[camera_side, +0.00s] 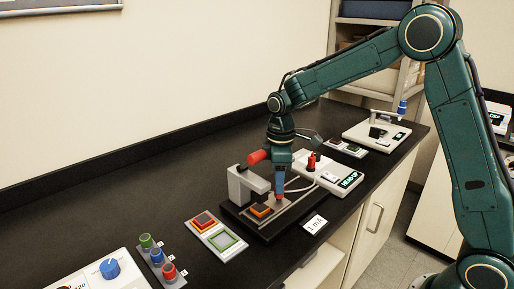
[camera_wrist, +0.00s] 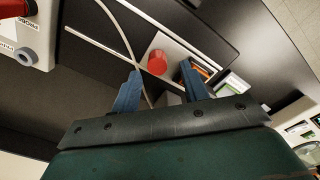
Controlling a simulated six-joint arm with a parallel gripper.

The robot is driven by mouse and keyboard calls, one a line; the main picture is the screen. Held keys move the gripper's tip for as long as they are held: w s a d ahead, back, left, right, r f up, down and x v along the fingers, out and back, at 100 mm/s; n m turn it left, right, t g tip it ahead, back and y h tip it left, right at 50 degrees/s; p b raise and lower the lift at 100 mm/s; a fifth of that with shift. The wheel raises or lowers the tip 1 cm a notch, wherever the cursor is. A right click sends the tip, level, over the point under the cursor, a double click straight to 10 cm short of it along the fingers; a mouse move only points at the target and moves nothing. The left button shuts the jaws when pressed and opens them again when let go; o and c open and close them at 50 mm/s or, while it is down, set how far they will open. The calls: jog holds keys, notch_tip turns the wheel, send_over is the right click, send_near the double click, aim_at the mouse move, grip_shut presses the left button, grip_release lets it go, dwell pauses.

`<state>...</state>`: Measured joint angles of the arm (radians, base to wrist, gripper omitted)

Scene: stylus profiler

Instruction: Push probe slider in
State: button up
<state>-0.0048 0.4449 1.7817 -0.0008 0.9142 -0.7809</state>
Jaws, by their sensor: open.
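The profiler stands on a black base (camera_side: 238,211) at the middle of the bench. Its grey post and overhanging head (camera_side: 244,184) carry a red cylinder (camera_side: 258,157), probably the slider's knob. My gripper (camera_side: 279,196) points down with blue fingers, just right of the head. Its jaws are open and empty.
A white control box (camera_side: 331,175) with a red knob and a display reading "HEAD UP" stands right behind the base. Orange and green sample tiles (camera_side: 216,234) lie to the left. A label card (camera_side: 314,224) lies near the front edge.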

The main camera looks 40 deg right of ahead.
notch_tip(320, 180, up, 11)
dwell(0.4)
dwell(0.5)
jog(key=s+r+m+t, duration=0.2)
jog(key=s+r, duration=0.1)
jog(key=s, duration=0.4)
jog(key=s+r+m+t, duration=0.1)
jog(key=s+r+m, duration=0.2)
jog(key=s, duration=0.4)
jog(key=s+f+m+t, duration=0.2)
jog(key=s+f+m, duration=0.1)
jog(key=s, duration=1)
jog(key=shift+f+m+t, duration=0.3)
jog(key=shift+m, duration=0.2)
